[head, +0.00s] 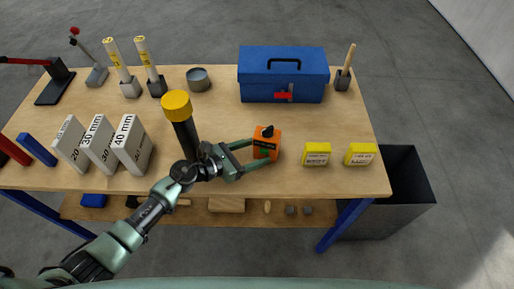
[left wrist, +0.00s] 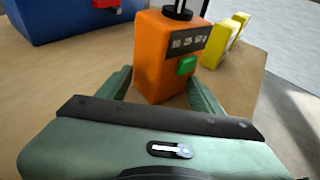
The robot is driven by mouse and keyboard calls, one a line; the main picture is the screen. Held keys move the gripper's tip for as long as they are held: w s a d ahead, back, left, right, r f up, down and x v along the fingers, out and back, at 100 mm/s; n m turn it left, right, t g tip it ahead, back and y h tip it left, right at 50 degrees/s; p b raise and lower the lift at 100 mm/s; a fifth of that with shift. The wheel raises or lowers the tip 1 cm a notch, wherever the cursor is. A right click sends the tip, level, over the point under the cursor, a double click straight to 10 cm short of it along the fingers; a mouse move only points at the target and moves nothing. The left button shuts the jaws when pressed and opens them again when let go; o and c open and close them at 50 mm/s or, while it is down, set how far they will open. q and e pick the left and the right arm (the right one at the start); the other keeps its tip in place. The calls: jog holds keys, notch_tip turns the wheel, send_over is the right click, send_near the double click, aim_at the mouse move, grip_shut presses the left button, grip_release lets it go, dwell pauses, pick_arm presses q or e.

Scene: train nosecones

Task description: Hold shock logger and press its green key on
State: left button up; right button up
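The orange shock logger (head: 267,140) stands upright on the wooden table, with a black knob on top. In the left wrist view a small gap shows at the left finger; contact at the right finger (left wrist: 203,95) is unclear. My right gripper is not in view.
A blue toolbox (head: 255,91) stands behind the logger. Two yellow boxes (head: 316,154) (head: 360,154) stand to its right. A yellow-topped black post (head: 177,104) rises beside my left wrist. A dark bin (head: 408,185) is beyond the right table edge.

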pick_arm(q)
jog(key=shift+w+d+f, duration=0.15)
jog(key=shift+d, duration=0.15)
pick_arm(e)
jog(key=shift+f, duration=0.15)
pick_arm(q)
jog(key=c, duration=0.9)
grip_shut()
jog(key=o, duration=1.1)
grip_release()
jog(key=shift+c, duration=0.2)
pick_arm(e)
jog(key=shift+a, duration=0.3)
jog(key=shift+o, duration=0.3)
